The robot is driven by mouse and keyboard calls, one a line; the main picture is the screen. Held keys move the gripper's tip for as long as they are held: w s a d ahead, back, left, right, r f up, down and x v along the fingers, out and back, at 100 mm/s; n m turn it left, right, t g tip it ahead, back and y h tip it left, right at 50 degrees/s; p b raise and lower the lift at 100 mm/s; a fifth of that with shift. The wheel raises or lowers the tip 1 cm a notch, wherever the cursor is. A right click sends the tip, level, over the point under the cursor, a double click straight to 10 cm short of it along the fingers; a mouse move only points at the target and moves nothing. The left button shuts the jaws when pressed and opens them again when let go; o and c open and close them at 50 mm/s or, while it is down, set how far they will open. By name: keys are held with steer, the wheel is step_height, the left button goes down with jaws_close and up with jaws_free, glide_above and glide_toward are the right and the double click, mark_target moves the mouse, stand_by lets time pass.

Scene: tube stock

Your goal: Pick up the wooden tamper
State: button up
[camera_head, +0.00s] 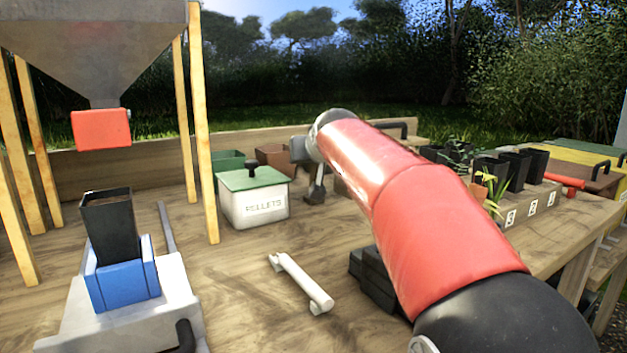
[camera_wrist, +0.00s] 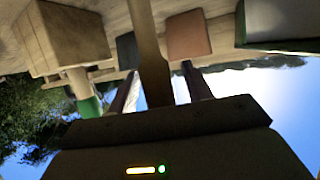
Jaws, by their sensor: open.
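My gripper (camera_head: 315,187) is at the back middle of the table, just right of the pellet tin in the head view, partly hidden by my red arm. In the wrist view, which is upside down, its two fingers (camera_wrist: 160,93) are apart. I cannot make out the tamper clearly in the head view.
The pellet tin (camera_head: 253,197) with a green lid and a terracotta pot (camera_head: 275,157) stand close by. A pale wooden block (camera_wrist: 65,40) is left in the wrist view. A white bar (camera_head: 300,283) lies in front. The hopper (camera_head: 100,40) and its posts stand left.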

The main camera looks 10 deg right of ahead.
steer(key=c, duration=1)
jaws_close()
steer(key=shift+r, duration=0.15)
